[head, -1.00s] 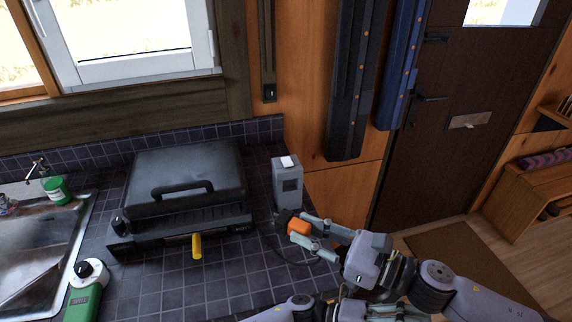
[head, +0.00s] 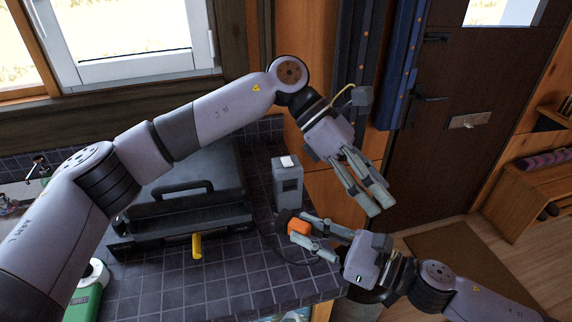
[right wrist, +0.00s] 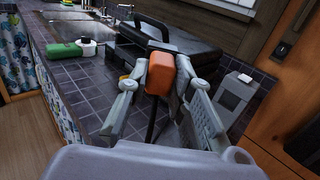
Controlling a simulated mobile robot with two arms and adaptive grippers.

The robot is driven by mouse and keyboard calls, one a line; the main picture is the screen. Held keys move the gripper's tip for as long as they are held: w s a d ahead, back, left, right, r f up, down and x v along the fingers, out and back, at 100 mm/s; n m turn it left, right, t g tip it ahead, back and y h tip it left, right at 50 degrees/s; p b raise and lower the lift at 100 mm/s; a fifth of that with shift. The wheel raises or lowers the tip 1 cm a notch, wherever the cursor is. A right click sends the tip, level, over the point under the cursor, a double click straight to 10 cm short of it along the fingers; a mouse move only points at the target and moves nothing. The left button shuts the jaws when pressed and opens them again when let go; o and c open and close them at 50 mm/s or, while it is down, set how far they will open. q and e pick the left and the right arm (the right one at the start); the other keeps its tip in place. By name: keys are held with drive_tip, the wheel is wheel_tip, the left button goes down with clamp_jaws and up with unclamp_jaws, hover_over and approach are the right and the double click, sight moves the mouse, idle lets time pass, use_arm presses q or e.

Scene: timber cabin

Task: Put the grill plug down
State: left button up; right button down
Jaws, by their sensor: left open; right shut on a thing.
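The orange grill plug (head: 298,226) is held between the fingertips of my right gripper (head: 303,233), beside the front of a grey socket box (head: 288,185) on the tiled counter. In the right wrist view the plug (right wrist: 159,75) is clamped between both fingers, with a dark cord hanging below it. I cannot tell whether the plug touches the counter. The black grill (head: 180,222) sits closed to the left, partly hidden by my left arm. My left gripper (head: 379,200) is open and empty, raised above and right of the right gripper.
A green and white bottle (head: 88,290) lies at the counter's front left, near the sink. A yellow handle (head: 196,246) sticks out from the grill's front. The counter tiles (head: 235,285) in front of the grill are clear. The dark door (head: 440,150) stands behind on the right.

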use_arm(q)
drive_tip(key=a+m+t+y, duration=0.2)
drive_tip(key=a+t+y, duration=0.1)
drive_tip(key=a+y, duration=0.3)
wheel_tip(320, 180, up, 2)
drive_tip(key=m+t+y, duration=0.2)
drive_tip(key=y, duration=0.1)
hover_over(286, 216)
drive_tip(key=shift+t, duration=0.3)
wheel_tip(286, 216, down, 12)
drive_tip(key=shift+r, duration=0.2)
drive_tip(key=shift+c, duration=0.6)
drive_tip(key=c, duration=1.1)
use_arm(e)
drive_tip(key=shift+s, duration=0.1)
use_arm(q)
drive_tip(key=shift+c, duration=0.3)
use_arm(e)
drive_tip(key=c, duration=1.3)
unclamp_jaws()
drive_tip(key=shift+c, duration=0.2)
